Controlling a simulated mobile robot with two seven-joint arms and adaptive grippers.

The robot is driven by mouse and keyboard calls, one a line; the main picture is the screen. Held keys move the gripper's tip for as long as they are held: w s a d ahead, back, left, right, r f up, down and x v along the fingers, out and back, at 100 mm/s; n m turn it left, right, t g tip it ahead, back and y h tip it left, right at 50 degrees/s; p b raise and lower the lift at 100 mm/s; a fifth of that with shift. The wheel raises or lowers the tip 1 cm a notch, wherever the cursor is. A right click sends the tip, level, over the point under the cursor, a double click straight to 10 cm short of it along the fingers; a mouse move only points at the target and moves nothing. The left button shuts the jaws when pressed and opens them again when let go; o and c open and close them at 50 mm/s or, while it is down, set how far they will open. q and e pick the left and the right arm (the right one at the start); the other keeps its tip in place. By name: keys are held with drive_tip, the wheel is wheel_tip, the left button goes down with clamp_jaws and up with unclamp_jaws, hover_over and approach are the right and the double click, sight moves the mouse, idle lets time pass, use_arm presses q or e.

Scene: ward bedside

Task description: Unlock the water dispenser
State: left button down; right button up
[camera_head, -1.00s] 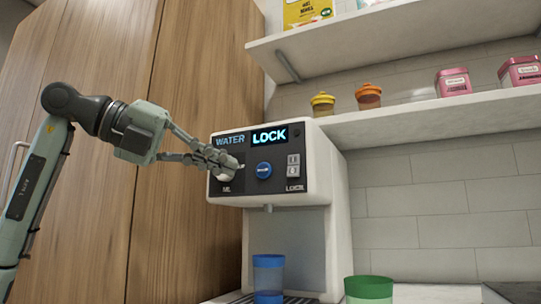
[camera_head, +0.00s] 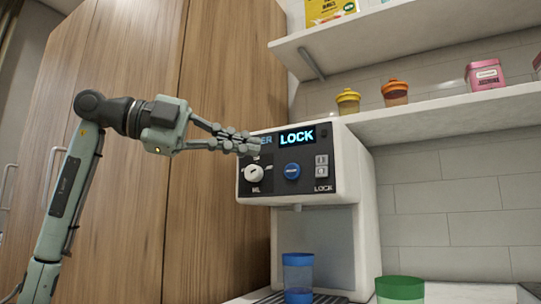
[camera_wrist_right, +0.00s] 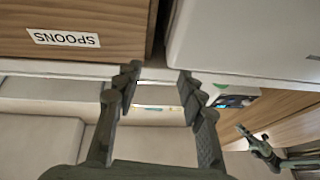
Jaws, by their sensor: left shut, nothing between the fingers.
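The white water dispenser (camera_head: 347,170) has a black front panel. Its display (camera_head: 297,137) reads LOCK in lit letters. On the panel are a white knob (camera_head: 254,173), a blue round button (camera_head: 292,171) and a small switch (camera_head: 321,166) above the word LOCK. My left gripper (camera_head: 254,144) is shut and empty, its fingertips in front of the panel's upper left, above the white knob and covering part of the word WATER. My right gripper (camera_wrist_right: 155,95) is open and empty in the right wrist view.
A blue cup (camera_head: 298,275) stands under the spout, and a green cup (camera_head: 400,290) stands to the right. A shelf (camera_head: 440,118) with jars and pink tins juts out at the right. A wooden box labelled SPOONS (camera_wrist_right: 90,15) shows in the right wrist view.

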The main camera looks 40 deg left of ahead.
use_arm(q)
approach(325, 172)
drive_tip(key=d, duration=0.4)
drive_tip(key=w, duration=0.1)
drive_tip(key=w+b, duration=0.1)
drive_tip(key=w, duration=0.2)
drive_tip(key=shift+w+a+f, duration=0.1)
drive_tip(key=shift+a+f, duration=0.25)
drive_tip(key=shift+a, duration=0.05)
drive_tip(key=shift+w, duration=0.4)
use_arm(e)
drive_tip(key=r+t, duration=0.1)
drive_tip(key=s+d+r+t, duration=0.1)
drive_tip(key=shift+s+d+r, duration=0.1)
drive_tip(key=shift+r, duration=0.25)
use_arm(q)
drive_tip(key=shift+a+f, duration=0.1)
